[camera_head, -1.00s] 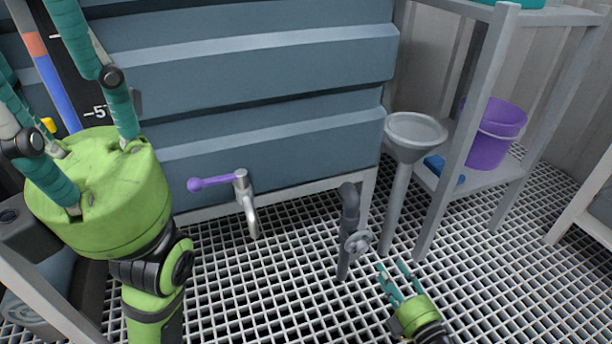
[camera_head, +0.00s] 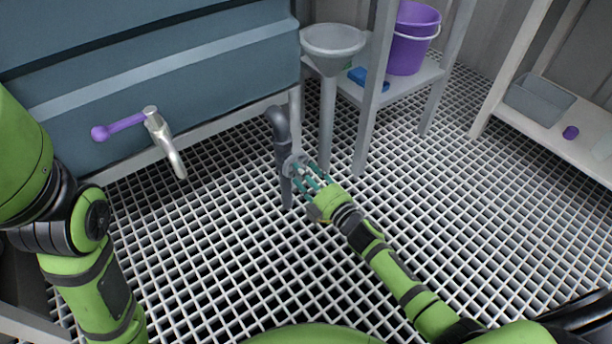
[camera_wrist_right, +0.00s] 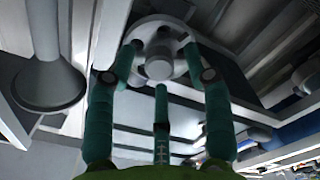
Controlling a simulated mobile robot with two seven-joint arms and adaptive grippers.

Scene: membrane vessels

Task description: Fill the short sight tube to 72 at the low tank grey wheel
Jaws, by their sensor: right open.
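The grey wheel (camera_head: 293,165) sits on a dark bent pipe (camera_head: 282,140) at the lower right corner of the blue-grey tank (camera_head: 160,70). My right gripper (camera_head: 308,177) is open at the wheel's right side. In the right wrist view the wheel (camera_wrist_right: 148,32) and its round hub lie straight ahead, with the fingertips (camera_wrist_right: 160,55) spread around the hub near the rim. I cannot tell whether they touch it. The sight tube is out of view.
A purple-handled tap (camera_head: 160,135) is on the tank front. A grey funnel (camera_head: 333,42) stands just behind the wheel. A shelf post (camera_head: 376,90), purple bucket (camera_head: 412,40) and blue block (camera_head: 366,78) are to the right. The grating floor (camera_head: 230,260) is open in front.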

